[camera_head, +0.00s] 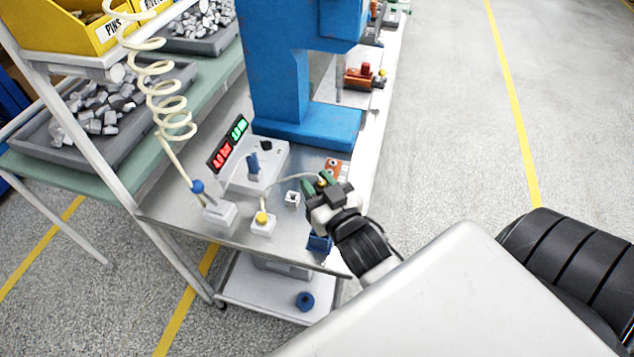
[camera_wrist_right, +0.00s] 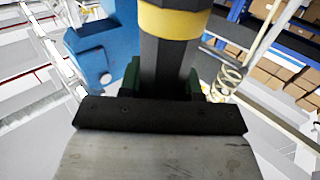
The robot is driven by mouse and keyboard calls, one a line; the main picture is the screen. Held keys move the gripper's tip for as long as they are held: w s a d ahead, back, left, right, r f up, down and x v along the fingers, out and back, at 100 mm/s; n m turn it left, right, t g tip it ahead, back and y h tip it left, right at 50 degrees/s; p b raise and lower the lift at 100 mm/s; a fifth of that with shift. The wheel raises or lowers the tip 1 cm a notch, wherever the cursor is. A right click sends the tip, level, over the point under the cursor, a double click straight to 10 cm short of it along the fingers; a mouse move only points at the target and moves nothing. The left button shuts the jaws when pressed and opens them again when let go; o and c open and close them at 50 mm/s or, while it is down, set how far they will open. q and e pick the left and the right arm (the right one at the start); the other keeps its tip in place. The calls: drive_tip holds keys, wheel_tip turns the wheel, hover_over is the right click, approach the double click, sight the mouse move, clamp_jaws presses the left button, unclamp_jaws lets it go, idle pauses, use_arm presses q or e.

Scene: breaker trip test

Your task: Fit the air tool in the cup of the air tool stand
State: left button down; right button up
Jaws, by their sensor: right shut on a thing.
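The cream coiled hose (camera_head: 165,100) hangs down to a slim blue-collared piece (camera_head: 198,187), which looks like the air tool. It leans at a small white block (camera_head: 220,214), perhaps its stand; I cannot tell how it sits in any cup. My right gripper (camera_head: 322,186) is over the near right part of the bench, shut on a dark faceted tool with a yellow band (camera_wrist_right: 175,22). A thin pale cable seems to run from near this gripper to a white block with a yellow top (camera_head: 262,217). My left gripper is not in view.
A small white socket (camera_head: 292,199) lies left of my right gripper. Parts trays and a rack post stand left. Open floor lies right.

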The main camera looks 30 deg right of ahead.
drive_tip(key=shift+r+p, duration=0.1)
drive_tip(key=shift+p, duration=0.55)
idle(1.0)
wheel_tip(320, 180, down, 6)
drive_tip(key=b, duration=0.3)
drive_tip(key=shift+b, duration=0.4)
idle(1.8)
drive_tip(key=o, duration=1)
drive_tip(key=shift+s+f, duration=0.15)
drive_tip(key=shift+f, duration=0.05)
drive_tip(key=shift+s, duration=0.35)
drive_tip(key=s+b, duration=0.2)
drive_tip(key=s, duration=0.8)
drive_tip(key=shift+a+r+b, duration=0.15)
drive_tip(key=shift+a+b, duration=0.25)
drive_tip(key=shift+a, duration=0.05)
drive_tip(key=shift+w, duration=0.1)
